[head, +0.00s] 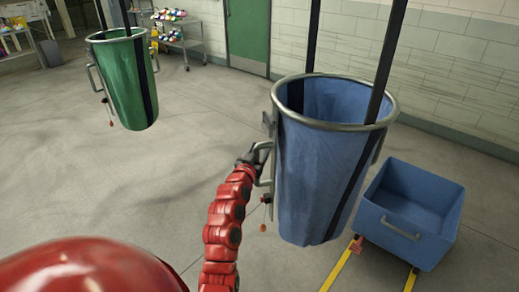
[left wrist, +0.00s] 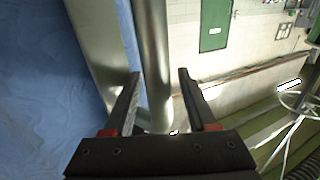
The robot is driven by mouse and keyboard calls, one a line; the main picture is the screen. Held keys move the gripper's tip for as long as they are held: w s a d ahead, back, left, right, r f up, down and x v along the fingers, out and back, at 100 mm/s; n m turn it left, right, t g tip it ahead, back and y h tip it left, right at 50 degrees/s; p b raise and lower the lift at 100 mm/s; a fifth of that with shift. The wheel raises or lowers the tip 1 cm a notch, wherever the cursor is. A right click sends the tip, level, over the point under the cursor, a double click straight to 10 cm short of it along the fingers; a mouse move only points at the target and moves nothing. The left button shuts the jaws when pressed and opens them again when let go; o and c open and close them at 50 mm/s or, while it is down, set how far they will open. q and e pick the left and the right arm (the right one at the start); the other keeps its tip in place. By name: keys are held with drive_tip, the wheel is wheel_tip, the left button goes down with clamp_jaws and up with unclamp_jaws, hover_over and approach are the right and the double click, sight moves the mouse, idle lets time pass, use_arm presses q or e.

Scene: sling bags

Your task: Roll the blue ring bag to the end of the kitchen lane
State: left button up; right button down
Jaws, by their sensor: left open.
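The blue ring bag (head: 325,165) hangs from dark straps at right of centre in the head view. It has a round metal rim (head: 335,122) and a metal side handle (head: 268,165). Its blue cloth (left wrist: 45,90) fills the left of the left wrist view. My left gripper (head: 251,158) is at the handle on the bag's left side. In the left wrist view its two fingers (left wrist: 159,75) are apart, with the upright metal handle bar (left wrist: 153,45) between them. I cannot tell whether either finger touches the bar. My right gripper is not in view.
A green ring bag (head: 128,85) hangs at the upper left. A blue bin (head: 410,210) stands right of the blue bag, near yellow strips (head: 340,265) low on the floor. A shelf cart (head: 180,35) stands by the back wall near a green door (head: 248,35). The left floor is clear.

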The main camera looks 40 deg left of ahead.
use_arm(q)
clamp_jaws()
idle(1.3)
